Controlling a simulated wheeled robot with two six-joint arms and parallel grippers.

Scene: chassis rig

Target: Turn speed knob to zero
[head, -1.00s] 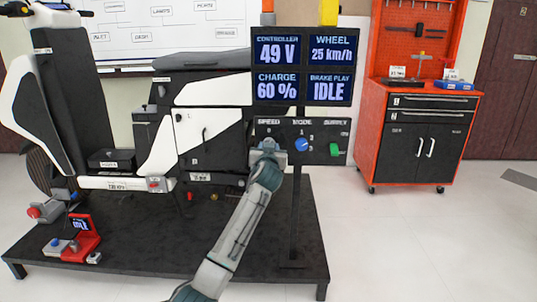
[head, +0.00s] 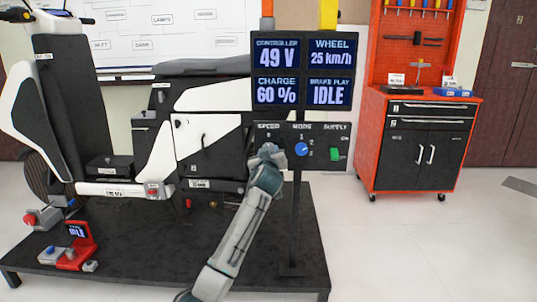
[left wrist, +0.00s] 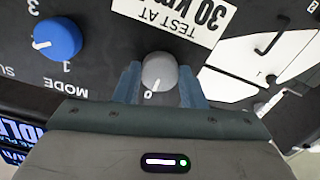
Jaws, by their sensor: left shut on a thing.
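The grey speed knob (left wrist: 158,72) sits on the black control panel (head: 335,128), under the SPEED label (head: 268,126). My left gripper (left wrist: 158,86) has a blue finger on each side of the knob and is shut on it. In the left wrist view, which shows the panel upside down, the knob's light pointer faces the 0 mark (left wrist: 148,95). In the head view my left gripper (head: 267,152) covers most of the knob. The display (head: 303,79) above reads WHEEL 25 km/h, 49 V, charge 60 % and IDLE. My right gripper is not in view.
The blue mode knob (head: 301,149) and green supply switch (head: 335,154) are right of the speed knob. In the left wrist view the blue mode knob (left wrist: 57,38) is at the left. The scooter body (head: 212,95) stands close left of the panel.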

